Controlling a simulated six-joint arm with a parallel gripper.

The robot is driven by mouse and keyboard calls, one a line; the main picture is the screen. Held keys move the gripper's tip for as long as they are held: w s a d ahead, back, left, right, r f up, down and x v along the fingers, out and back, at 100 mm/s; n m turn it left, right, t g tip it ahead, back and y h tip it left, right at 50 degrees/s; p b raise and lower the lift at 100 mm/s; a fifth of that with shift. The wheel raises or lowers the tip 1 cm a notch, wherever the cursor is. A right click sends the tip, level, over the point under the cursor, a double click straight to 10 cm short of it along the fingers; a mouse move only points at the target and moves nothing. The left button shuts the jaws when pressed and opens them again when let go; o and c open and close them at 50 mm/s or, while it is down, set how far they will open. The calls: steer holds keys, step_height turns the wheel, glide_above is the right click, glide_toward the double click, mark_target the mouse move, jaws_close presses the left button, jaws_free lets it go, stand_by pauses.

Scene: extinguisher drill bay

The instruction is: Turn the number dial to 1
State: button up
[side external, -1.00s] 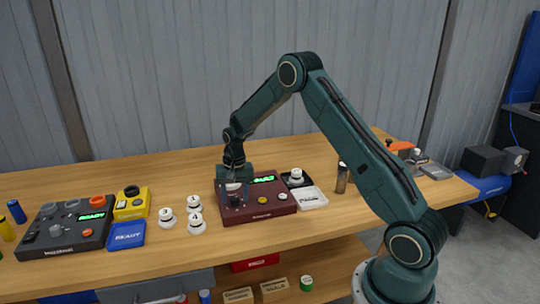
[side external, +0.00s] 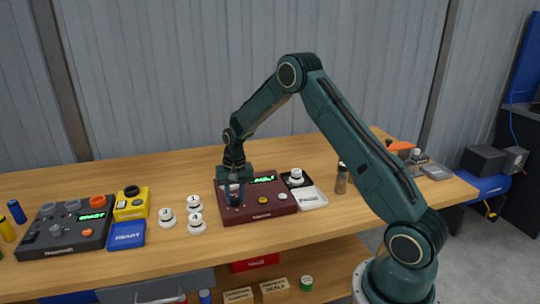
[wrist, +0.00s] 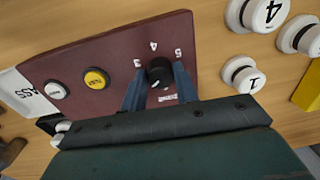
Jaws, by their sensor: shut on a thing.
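The number dial (wrist: 159,71) is a black round knob on the dark red box (wrist: 100,50). In the wrist view the digits 3, 4 and 5 show around it, upside down or tilted; a 1 on its scale is not visible. A small white mark shows on the knob. My gripper (wrist: 160,86) is shut on the dial, one finger on each side of it. In the side view my gripper (side external: 235,198) points down over the left part of the red box (side external: 262,212), largely hiding the dial. The box's green display (side external: 264,179) is lit but too small to read surely.
Yellow and white buttons (wrist: 96,78) sit beside the dial on the box. Several white numbered knobs (side external: 196,219) stand left of it. A white tray (side external: 312,197) lies close on the right. A dark grey panel (side external: 66,228) stands farther left.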

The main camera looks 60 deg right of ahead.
mark_target(236, 196)
steer(key=n, duration=0.6)
steer(key=shift+r, duration=0.1)
steer(key=n, duration=0.5)
steer(key=shift+w+d+n, duration=0.1)
steer(key=shift+n, duration=0.2)
stand_by(0.3)
steer(key=o, duration=1)
steer(key=shift+g, duration=0.3)
steer(key=shift+c, duration=0.2)
step_height(236, 196, up, 14)
steer(key=shift+d, duration=0.3)
